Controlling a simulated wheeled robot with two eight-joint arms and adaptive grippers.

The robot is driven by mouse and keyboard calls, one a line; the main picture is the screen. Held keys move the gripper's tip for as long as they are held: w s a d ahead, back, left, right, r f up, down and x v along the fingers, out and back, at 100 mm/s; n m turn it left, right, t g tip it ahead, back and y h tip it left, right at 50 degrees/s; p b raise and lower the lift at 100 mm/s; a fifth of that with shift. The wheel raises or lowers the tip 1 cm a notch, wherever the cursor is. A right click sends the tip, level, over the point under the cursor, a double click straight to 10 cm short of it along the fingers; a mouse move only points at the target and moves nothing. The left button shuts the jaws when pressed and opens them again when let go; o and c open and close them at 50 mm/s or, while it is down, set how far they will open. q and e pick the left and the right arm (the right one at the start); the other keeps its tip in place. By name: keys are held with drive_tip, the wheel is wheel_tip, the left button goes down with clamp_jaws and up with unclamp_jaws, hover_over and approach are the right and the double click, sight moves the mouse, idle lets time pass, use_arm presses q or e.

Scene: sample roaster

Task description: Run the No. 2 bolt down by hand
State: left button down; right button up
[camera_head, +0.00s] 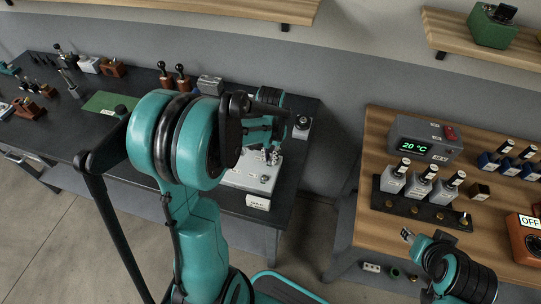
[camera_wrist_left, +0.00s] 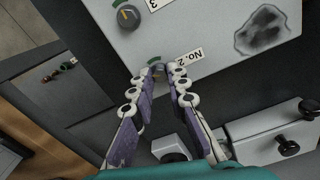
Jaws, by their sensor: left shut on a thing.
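The No. 2 bolt (camera_wrist_left: 160,69) is a small round grey head on a light grey plate (camera_wrist_left: 200,30), beside a "No. 2" label (camera_wrist_left: 183,60). My left gripper (camera_wrist_left: 161,72) is shut on this bolt, with a fingertip on each side of it. The fingertips partly cover the bolt, so how far it is down cannot be told. In the head view the left gripper (camera_head: 270,150) is over the grey plate (camera_head: 245,180), partly behind my left arm. My right gripper (camera_head: 409,236) is small at the right bench's front edge; its jaw state is unclear.
On the right wooden bench stand bottles in a black rack (camera_head: 420,207) and a display box (camera_head: 424,139) reading 20 °C. A gap separates the benches.

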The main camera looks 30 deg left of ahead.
use_arm(q)
drive_tip(key=c, duration=1.5)
unclamp_jaws()
drive_tip(key=shift+o, duration=0.2)
drive_tip(key=shift+r, duration=0.1)
wheel_tip(320, 180, up, 12)
drive_tip(key=s+d+t, duration=0.7)
drive_tip(key=s+d, duration=0.3)
drive_tip(key=s, duration=0.1)
drive_tip(key=shift+d, duration=0.15)
